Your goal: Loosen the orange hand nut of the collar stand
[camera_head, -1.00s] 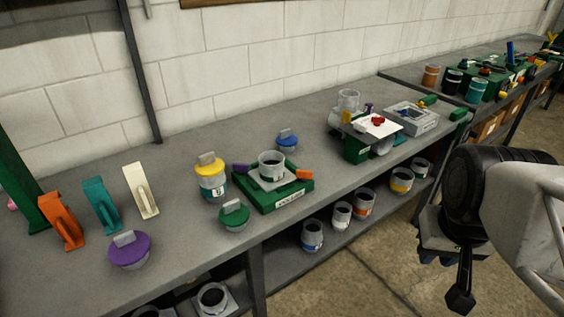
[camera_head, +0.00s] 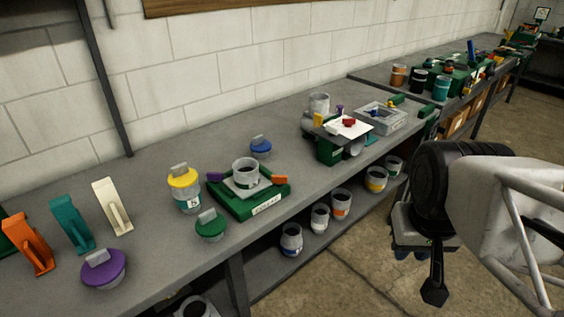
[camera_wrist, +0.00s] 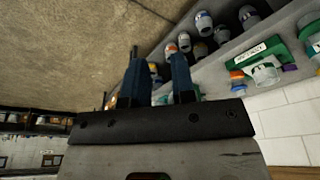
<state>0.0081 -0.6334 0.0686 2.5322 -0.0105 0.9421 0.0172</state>
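The collar stand (camera_head: 225,205) is a green base with a grey plate and a grey collar (camera_head: 245,172) upright on it, in the middle of the near bench. The orange hand nut (camera_head: 280,180) is on its right side and a purple one (camera_head: 216,177) on its left. In the wrist view, the stand (camera_wrist: 281,50) appears inverted at the upper right, with the orange nut (camera_wrist: 237,75) at its left end. My gripper (camera_wrist: 157,82) is open, its two blue fingers apart and empty. In the head view my gripper (camera_head: 411,254) is over the floor, right of the bench, away from the stand.
Around the stand are a yellow-lidded jar (camera_head: 185,190), a green-lidded pot (camera_head: 210,225) and a blue-lidded pot (camera_head: 261,147). Purple-lidded pot (camera_head: 104,268) and clamp-like pieces (camera_head: 72,225) lie left. Several cups (camera_head: 341,203) fill the lower shelf. Floor in front is clear.

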